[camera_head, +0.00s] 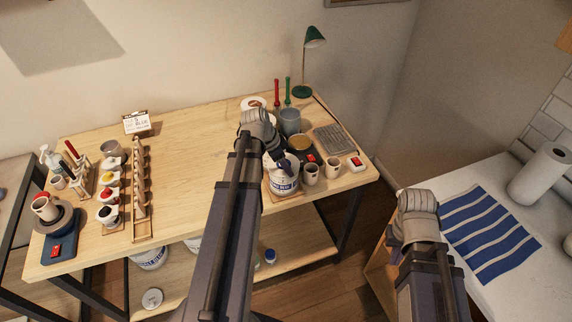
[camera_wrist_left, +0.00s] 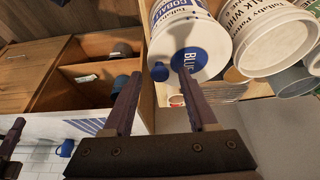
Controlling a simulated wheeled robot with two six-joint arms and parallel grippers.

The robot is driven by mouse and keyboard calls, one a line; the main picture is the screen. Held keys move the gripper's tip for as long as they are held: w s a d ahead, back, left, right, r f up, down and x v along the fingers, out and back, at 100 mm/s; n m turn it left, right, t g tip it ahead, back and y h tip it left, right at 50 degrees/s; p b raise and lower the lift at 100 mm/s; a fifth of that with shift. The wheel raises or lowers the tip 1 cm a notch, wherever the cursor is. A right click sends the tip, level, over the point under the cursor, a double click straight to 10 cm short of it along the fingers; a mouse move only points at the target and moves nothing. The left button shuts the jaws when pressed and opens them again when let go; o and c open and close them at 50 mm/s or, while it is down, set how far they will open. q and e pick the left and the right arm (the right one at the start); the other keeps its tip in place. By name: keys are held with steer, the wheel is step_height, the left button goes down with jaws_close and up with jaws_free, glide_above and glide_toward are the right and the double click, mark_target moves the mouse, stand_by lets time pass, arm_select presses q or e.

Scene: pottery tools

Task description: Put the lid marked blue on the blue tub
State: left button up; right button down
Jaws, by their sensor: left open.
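The blue tub (camera_head: 283,186) is white with blue lettering and stands upright near the table's front right edge. In the left wrist view its side (camera_wrist_left: 178,13) reads COBALT. A white lid with a blue disc marked BLUE (camera_wrist_left: 189,58) is at the tub's top end; whether it is fully seated I cannot tell. My left gripper (camera_head: 281,161) is over the tub and hides much of its top. In the left wrist view its fingers (camera_wrist_left: 162,85) are apart with nothing clasped between them. My right gripper (camera_head: 416,204) is beside the white counter, its fingers unclear.
A chalk white tub (camera_wrist_left: 268,30) and a grey pot (camera_head: 290,121) are close by. A green lamp (camera_head: 304,91) stands behind. The table's middle (camera_head: 190,145) is clear.

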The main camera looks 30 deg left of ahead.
arm_select(q)
steer(key=p+v, duration=1)
steer(key=v, duration=0.1)
steer(key=shift+r, duration=0.25)
steer(key=shift+a, duration=0.1)
steer(key=s+d+n+g+y, duration=0.2)
steer(key=s+d, duration=0.3)
steer(key=d, duration=1)
steer(key=s+d+f+n+g+y, duration=0.1)
steer(key=s+d, duration=0.4)
steer(key=d, duration=1)
steer(key=shift+d+f+n+g+y, duration=0.3)
steer(key=shift+d+n+g+y, duration=0.15)
steer(key=shift+n, duration=0.35)
steer(key=shift+s+f, duration=0.1)
step_height(320, 180, down, 16)
steer(key=b, duration=1.6)
